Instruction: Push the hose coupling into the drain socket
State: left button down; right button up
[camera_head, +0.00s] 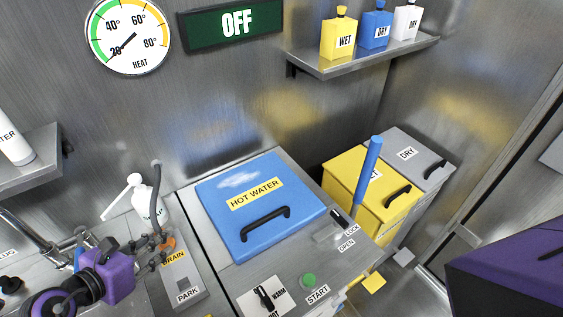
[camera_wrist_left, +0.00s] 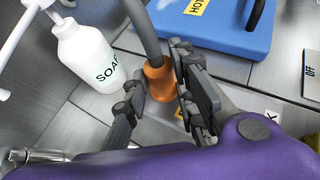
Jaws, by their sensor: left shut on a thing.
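The orange hose coupling (camera_head: 168,243) is at the end of a grey hose (camera_head: 156,185) that rises from it. In the left wrist view the coupling (camera_wrist_left: 158,78) stands between the fingers of my left gripper (camera_wrist_left: 160,88). My left gripper (camera_head: 157,249) is shut on the coupling, beside the DRAIN label (camera_head: 174,258) on a grey panel. The fingers and the coupling hide the drain socket. I cannot tell whether the coupling is in it or above it. My right gripper is out of view.
A white soap bottle (camera_head: 147,203) stands close behind my left gripper. The PARK label (camera_head: 187,295) is on the same panel, toward the front. A blue HOT WATER lid (camera_head: 222,226) is to the right, with a black handle. A metal tap (camera_head: 28,232) is at left.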

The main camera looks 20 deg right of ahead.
pick_arm(q)
jog(key=shift+f, duration=0.1)
jog(key=shift+f, duration=0.1)
jog(key=shift+f, duration=0.15)
jog(key=c, duration=1.4)
grip_release()
jog(key=shift+c, duration=0.2)
jog(key=shift+r, duration=0.3)
jog(key=b+v, duration=0.1)
jog(key=v, duration=1.1)
